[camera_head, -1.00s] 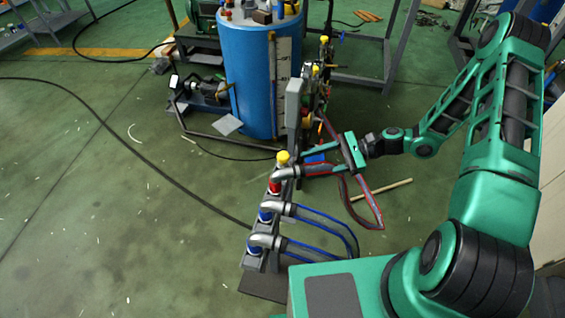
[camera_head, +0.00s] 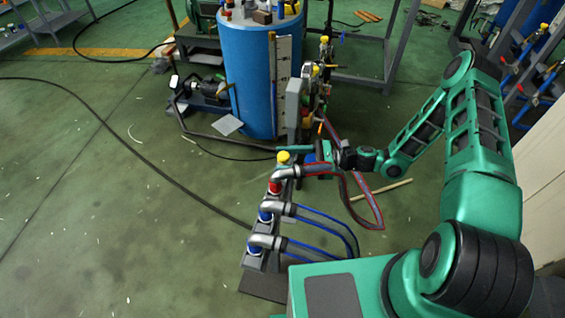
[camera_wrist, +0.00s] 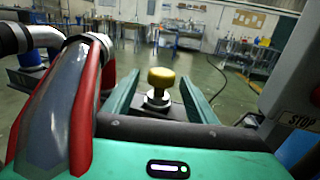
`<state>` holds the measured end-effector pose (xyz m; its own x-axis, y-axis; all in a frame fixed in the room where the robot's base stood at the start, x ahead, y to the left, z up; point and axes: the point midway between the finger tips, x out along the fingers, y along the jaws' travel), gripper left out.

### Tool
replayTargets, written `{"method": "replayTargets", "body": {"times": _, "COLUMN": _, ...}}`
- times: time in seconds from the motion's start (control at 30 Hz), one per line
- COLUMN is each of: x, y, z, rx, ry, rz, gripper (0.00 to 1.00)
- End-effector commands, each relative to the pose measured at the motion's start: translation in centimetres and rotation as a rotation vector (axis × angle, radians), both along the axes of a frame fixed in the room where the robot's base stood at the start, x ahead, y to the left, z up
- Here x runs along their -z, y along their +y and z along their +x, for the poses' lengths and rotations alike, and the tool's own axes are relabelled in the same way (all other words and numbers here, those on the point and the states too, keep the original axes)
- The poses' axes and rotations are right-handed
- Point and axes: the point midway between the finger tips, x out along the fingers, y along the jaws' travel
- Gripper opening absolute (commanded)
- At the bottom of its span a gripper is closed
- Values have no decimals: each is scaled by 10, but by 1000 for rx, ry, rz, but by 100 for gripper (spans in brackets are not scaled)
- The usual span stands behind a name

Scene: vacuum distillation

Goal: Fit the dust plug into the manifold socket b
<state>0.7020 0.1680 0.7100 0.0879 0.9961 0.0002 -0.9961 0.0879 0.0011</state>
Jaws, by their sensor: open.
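A yellow cap that looks like the dust plug (camera_head: 284,157) stands upright at the far end of the manifold (camera_head: 251,262). In the wrist view the yellow plug (camera_wrist: 161,77) sits on a silver fitting, between my fingers and with space on both sides. My gripper (camera_wrist: 160,84) is open and empty. In the head view my gripper (camera_head: 288,154) reaches in from the right, level with the plug; one finger is hard to see there. I cannot tell which socket is b or how deep the plug sits.
A red-edged grey hose (camera_head: 362,205) loops from the red fitting (camera_head: 274,187), close beside my gripper. Blue hoses (camera_head: 325,220) run from the nearer fittings. A grey box (camera_head: 294,103) and a blue tank (camera_head: 248,80) stand behind. The floor on the left is open.

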Motion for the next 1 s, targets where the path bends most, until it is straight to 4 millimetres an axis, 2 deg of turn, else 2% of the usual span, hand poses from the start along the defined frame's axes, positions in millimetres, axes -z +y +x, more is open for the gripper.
{"method": "replayTargets", "body": {"times": 0.3, "x": 3, "y": 41, "z": 5, "rx": -3, "ry": 0, "rz": 0, "gripper": 52}}
{"method": "replayTargets", "body": {"times": 0.63, "x": 3, "y": 47, "z": 6, "rx": -1, "ry": 0, "rz": 0, "gripper": 52}}
{"method": "replayTargets", "body": {"times": 0.83, "x": 3, "y": 47, "z": 6, "rx": -1, "ry": 0, "rz": 0, "gripper": 4}}
{"method": "replayTargets", "body": {"times": 1.0, "x": 2, "y": 47, "z": 6, "rx": -1, "ry": -1, "rz": 0, "gripper": 4}}
